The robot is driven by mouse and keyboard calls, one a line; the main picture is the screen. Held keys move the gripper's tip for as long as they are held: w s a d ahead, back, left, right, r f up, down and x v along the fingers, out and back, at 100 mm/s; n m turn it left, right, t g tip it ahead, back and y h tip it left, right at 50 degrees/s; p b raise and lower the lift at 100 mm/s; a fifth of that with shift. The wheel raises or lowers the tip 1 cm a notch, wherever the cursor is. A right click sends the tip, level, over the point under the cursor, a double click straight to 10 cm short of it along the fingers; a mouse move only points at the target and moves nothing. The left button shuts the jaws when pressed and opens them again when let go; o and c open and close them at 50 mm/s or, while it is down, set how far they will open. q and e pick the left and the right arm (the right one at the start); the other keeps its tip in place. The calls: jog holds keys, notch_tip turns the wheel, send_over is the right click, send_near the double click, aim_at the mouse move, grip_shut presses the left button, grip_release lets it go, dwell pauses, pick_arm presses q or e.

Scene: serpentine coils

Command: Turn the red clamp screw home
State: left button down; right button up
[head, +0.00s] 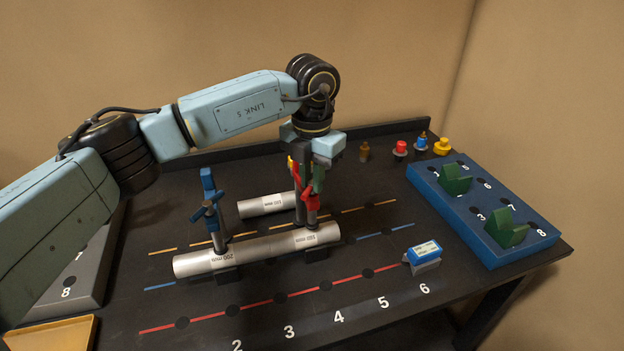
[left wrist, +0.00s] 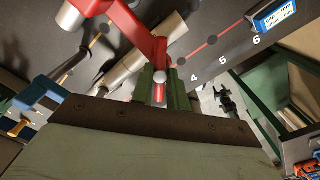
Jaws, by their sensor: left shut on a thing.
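A red clamp (head: 311,202) stands over the right part of a long silver pipe (head: 262,247) on the dark table. In the left wrist view the red clamp (left wrist: 127,28) reaches down to its red screw (left wrist: 159,92). My left gripper (head: 317,180) points down at the clamp, and in the left wrist view its green fingers (left wrist: 161,84) are shut on the red screw. The fingers partly hide the screw, so I cannot tell how far it is turned. My right gripper is not in view.
A blue clamp (head: 208,205) stands at the pipe's left part. A shorter pipe (head: 265,204) lies behind. A blue-and-white block (head: 424,252) sits near number 6. A blue board (head: 452,208) with green cradles is at right. Small knobs (head: 401,147) stand at the back.

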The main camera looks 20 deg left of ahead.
pick_arm(q)
jog(key=m+b, duration=0.1)
jog(key=m, duration=0.3)
jog(key=shift+m, duration=0.3)
jog(key=m, duration=0.5)
jog(key=shift+w+r+m+b, duration=0.1)
jog(key=shift+m+b, duration=0.2)
jog(key=shift+b, duration=0.1)
jog(key=m, duration=1)
jog(key=shift+b, duration=0.35)
jog(key=m, duration=0.4)
jog(key=shift+m, duration=0.3)
jog(key=m, duration=1)
jog(key=shift+m, duration=2.6)
